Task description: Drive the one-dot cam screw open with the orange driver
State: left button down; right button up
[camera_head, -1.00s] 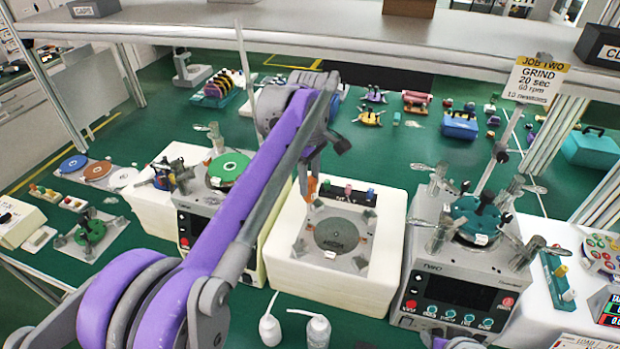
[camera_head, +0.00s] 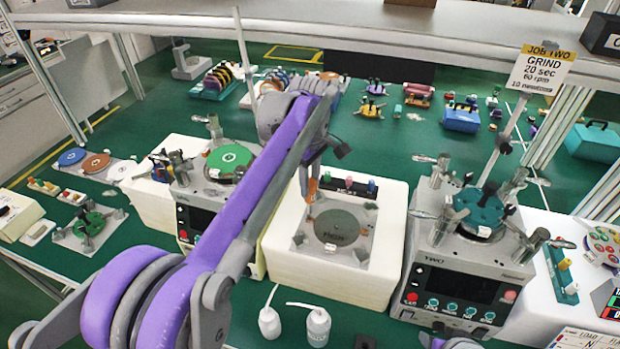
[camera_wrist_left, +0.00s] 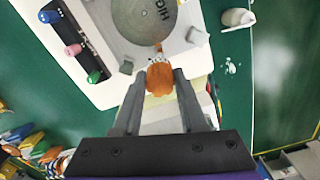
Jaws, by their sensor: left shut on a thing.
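My left gripper (camera_head: 313,180) is shut on the orange driver (camera_wrist_left: 160,78), which points down at the plate. The driver also shows in the head view (camera_head: 311,188), at the back left edge of a grey square plate (camera_head: 358,258). The plate lies on a white block and carries a round grey disc (camera_head: 340,227) with dark lettering. Small grey clamps stand at the plate's corners. In the left wrist view the driver's tip is close to the disc's rim. The cam screws' dots are too small to read, and I cannot tell whether the tip touches a screw.
A black rack (camera_wrist_left: 76,40) with blue, pink and green pegs stands behind the plate. Machines with a green disc (camera_head: 229,158) and a teal top (camera_head: 479,209) flank the white block (camera_head: 330,279). Two white bottles (camera_head: 318,326) stand in front. A shelf (camera_head: 300,30) crosses above.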

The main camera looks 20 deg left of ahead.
pick_arm(q)
jog(key=shift+f+b, duration=0.3)
jog(key=shift+f, duration=0.85)
jog(key=m, duration=1.3)
jog(key=shift+p, duration=0.35)
jog(key=m, duration=0.4)
jog(key=shift+r, duration=0.1)
pick_arm(e)
jog(key=shift+r, duration=0.1)
pick_arm(q)
jog(key=shift+r+p, duration=0.95)
jog(key=shift+r, duration=1.25)
pick_arm(e)
jog(key=shift+w+r, duration=0.45)
jog(key=shift+r, duration=0.2)
jog(key=shift+w+r, duration=0.45)
jog(key=shift+r, duration=0.2)
pick_arm(q)
jog(key=shift+s+f, duration=0.15)
pick_arm(e)
jog(key=shift+s+f, duration=0.1)
jog(key=shift+s, duration=0.1)
